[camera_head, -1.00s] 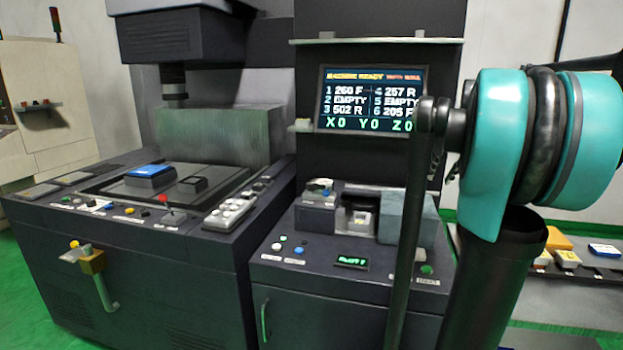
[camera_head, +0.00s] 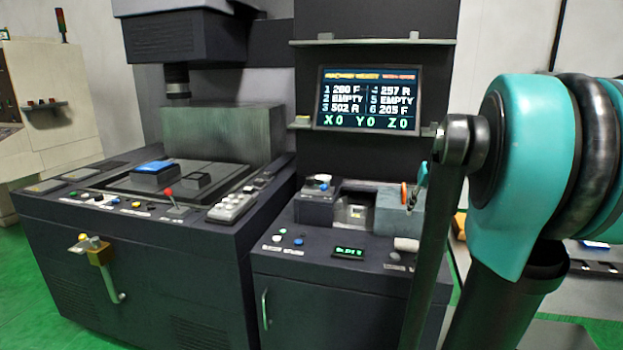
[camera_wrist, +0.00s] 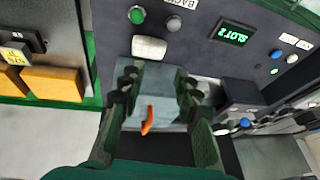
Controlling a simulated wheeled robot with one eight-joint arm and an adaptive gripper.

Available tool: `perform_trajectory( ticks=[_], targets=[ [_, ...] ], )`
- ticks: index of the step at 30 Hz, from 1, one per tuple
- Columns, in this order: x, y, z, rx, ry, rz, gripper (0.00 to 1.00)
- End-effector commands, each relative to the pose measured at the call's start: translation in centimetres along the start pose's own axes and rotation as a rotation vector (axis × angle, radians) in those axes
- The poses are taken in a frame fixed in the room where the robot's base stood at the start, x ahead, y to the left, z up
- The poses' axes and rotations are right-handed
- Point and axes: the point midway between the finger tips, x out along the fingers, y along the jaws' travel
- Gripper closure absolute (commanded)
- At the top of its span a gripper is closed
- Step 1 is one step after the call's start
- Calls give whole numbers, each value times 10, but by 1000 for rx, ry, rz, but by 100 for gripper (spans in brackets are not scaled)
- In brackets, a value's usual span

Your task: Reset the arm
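My arm, with teal and black joints, fills the right side of the head view. My gripper (camera_wrist: 155,95) shows in the wrist view with its two dark green fingers spread apart. It is open, with nothing visibly clamped between the fingers. Beyond and between them is a grey-blue block (camera_wrist: 158,78) with a small orange piece (camera_wrist: 148,120) in front of it. In the head view the grey block (camera_head: 392,212) stands on the right console, with the orange piece (camera_head: 404,193) showing beside my arm. The fingertips cannot be made out clearly in the head view.
A console with a green slot display (camera_head: 349,252) and a white roller-like part (camera_head: 406,244) lies under my gripper. The status screen (camera_head: 368,99) stands behind. The machine bed with a blue-topped block (camera_head: 155,173) is at left. Yellow boxes (camera_wrist: 52,83) lie left in the wrist view.

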Motion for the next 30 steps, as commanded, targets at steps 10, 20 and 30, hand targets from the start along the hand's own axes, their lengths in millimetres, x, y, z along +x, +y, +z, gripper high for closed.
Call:
perform_trajectory(
  ticks=[10,20,30],
  targets=[
    [94,-46,167,-134,-22,33,67],
    [138,-48,298,-223,-22,59,67],
    [140,-46,306,-227,-21,62,67]
  ],
)
